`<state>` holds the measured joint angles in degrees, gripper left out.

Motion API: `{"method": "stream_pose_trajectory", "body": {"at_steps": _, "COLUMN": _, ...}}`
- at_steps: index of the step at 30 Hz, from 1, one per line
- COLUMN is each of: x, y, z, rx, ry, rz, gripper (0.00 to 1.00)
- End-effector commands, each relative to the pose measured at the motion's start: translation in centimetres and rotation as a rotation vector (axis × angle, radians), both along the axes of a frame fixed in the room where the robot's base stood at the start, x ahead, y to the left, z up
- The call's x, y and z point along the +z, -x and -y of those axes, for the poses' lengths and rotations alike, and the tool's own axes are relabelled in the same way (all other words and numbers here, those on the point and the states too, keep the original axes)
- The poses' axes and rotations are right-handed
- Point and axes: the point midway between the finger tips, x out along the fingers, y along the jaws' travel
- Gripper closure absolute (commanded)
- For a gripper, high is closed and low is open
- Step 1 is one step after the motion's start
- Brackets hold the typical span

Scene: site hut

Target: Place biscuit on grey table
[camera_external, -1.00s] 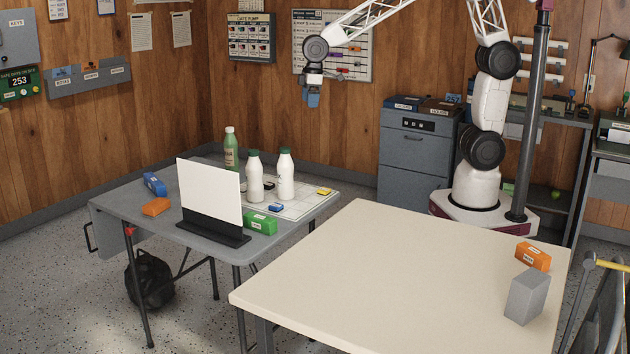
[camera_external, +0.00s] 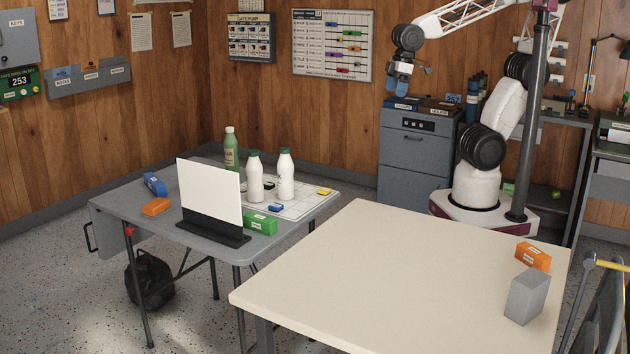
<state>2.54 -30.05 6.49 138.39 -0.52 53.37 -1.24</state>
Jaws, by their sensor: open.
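The grey table (camera_external: 128,208) stands at left. A blue packet (camera_external: 154,184), an orange packet (camera_external: 156,207) and a green packet (camera_external: 261,223) lie on it. Another orange packet (camera_external: 533,257) lies on the cream table (camera_external: 390,270) near its right edge. The packet labels are too small to read, so I cannot tell which is the biscuit. My gripper (camera_external: 398,88) hangs high in front of the grey cabinet, with blue fingers. It is open, appears empty and is well apart from the packets.
A white panel on a dark stand (camera_external: 210,200) rises from the grey table. Two white bottles (camera_external: 285,175) and a green bottle (camera_external: 231,149) stand behind it. A grey block (camera_external: 527,297) stands near the orange packet. Most of the cream table is clear.

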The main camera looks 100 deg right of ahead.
Motion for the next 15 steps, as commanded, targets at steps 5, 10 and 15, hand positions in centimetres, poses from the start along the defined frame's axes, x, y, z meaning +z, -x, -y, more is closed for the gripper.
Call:
{"method": "stream_pose_trajectory", "body": {"at_steps": 5, "x": -0.7, "y": 4.2, "z": -0.9, "rx": 0.001, "ry": -0.004, "rz": 0.018, "gripper": 0.1}}
{"method": "stream_pose_trajectory", "body": {"at_steps": 10, "x": -1.3, "y": 6.2, "z": -1.3, "rx": 0.0, "ry": -0.006, "rz": 0.026, "gripper": 0.1}}
{"method": "stream_pose_trajectory", "body": {"at_steps": 15, "x": -1.5, "y": 6.8, "z": -1.4, "rx": -0.001, "ry": -0.007, "rz": 0.026, "gripper": 0.1}}
